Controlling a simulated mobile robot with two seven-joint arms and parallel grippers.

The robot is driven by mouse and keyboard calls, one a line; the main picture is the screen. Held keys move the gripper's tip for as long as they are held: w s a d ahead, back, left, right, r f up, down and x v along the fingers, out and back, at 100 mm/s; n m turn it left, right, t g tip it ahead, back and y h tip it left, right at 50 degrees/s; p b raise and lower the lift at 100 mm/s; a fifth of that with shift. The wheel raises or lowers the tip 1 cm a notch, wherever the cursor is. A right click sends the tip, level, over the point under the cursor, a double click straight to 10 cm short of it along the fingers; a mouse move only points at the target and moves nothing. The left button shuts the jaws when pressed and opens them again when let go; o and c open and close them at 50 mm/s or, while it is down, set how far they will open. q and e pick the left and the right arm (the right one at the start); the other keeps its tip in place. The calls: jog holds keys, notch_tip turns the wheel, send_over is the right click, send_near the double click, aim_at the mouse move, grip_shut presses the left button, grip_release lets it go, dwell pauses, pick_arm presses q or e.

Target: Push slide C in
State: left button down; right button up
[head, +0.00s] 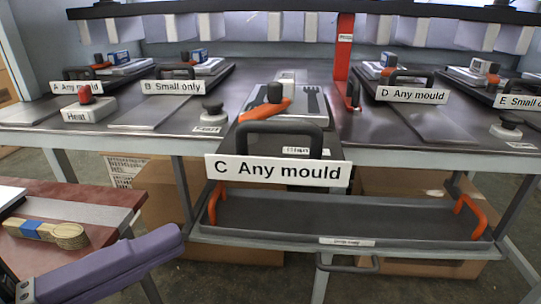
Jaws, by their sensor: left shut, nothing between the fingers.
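Slide C (277,172) is in the middle of the head view, with a white plate reading "C Any mould" and a black arched handle (283,127) above it. It stands out nearer to me than slides A, B and D. A mould with an orange lever (265,110) and black knob shows behind the handle. My left gripper (176,240) comes in from the lower left, purple, its fingers shut and empty. In the picture it is left of and below slide C's plate, apart from it. My right gripper is not in view.
A grey tray (340,222) with orange handles lies below slide C's plate. A red-topped Heat button (88,104) and a red post (344,55) stand on the bench.

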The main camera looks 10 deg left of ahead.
aim_at(276, 168)
pick_arm(q)
jog(key=shift+w+d+b, duration=0.25)
jog(key=shift+w+d, duration=0.75)
jog(key=shift+w, duration=0.7)
jog(key=shift+w+d+b, duration=0.2)
jog(key=shift+w+d, duration=0.8)
jog(key=shift+w, duration=0.65)
jog(key=shift+w+d+b, duration=0.25)
jog(key=shift+w+d, duration=0.75)
jog(key=shift+w, duration=0.7)
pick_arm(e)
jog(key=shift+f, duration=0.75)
